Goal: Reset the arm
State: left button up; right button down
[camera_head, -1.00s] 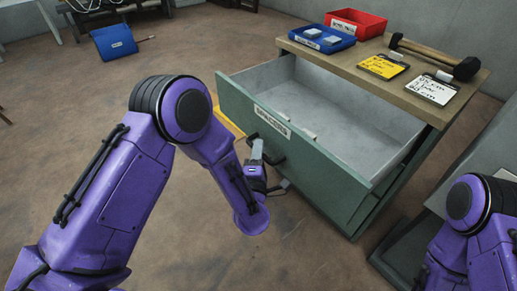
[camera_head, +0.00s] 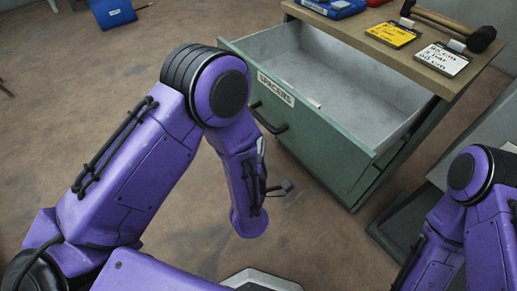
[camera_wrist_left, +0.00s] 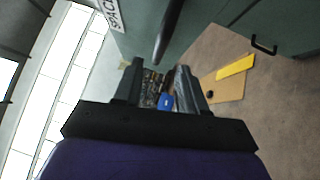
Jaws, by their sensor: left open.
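My left arm comes in from the left in the head view, its elbow bent and its forearm hanging down. My left gripper (camera_wrist_left: 160,84) is open and empty in the left wrist view, and is partly hidden behind the forearm in the head view. A green drawer (camera_head: 315,130) labelled SPACERS stands pulled out, with a small pale piece inside. Its black handle (camera_head: 269,120) is apart from the gripper, and also shows in the wrist view (camera_wrist_left: 168,30) beyond the fingers. My right arm shows at the right edge; its gripper is out of view.
The cabinet's wooden top (camera_head: 425,50) holds a hammer (camera_head: 455,28), a yellow card (camera_head: 391,34), a white card (camera_head: 441,59) and a blue tray (camera_head: 333,7). A blue bin (camera_head: 113,12) lies on the floor at the back left. Floor in front of the drawer is open.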

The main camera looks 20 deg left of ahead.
pick_arm(q)
jog(key=shift+v, duration=1.2)
